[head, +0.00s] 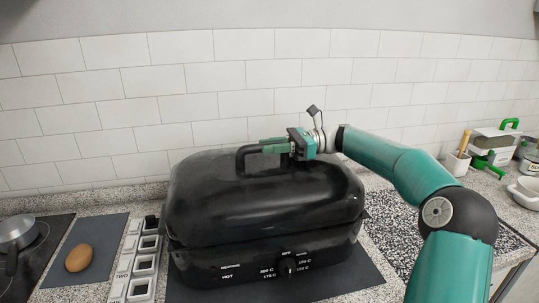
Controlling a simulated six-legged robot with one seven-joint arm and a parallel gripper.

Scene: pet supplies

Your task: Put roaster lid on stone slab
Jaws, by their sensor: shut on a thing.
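The black roaster lid (255,204) sits on the black roaster base (220,265) in the middle of the head view. My gripper (264,147) reaches in from the right and is shut on the lid's handle (243,162) at the top. The speckled stone slab (400,228) lies to the right of the roaster, partly hidden behind my arm.
A dark mat lies under the roaster. To the left are a white block (141,263) with square openings, an egg (79,257) on a dark slab, and a pot (15,234) on the hob. Several containers stand at the far right. A tiled wall (200,80) closes the back.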

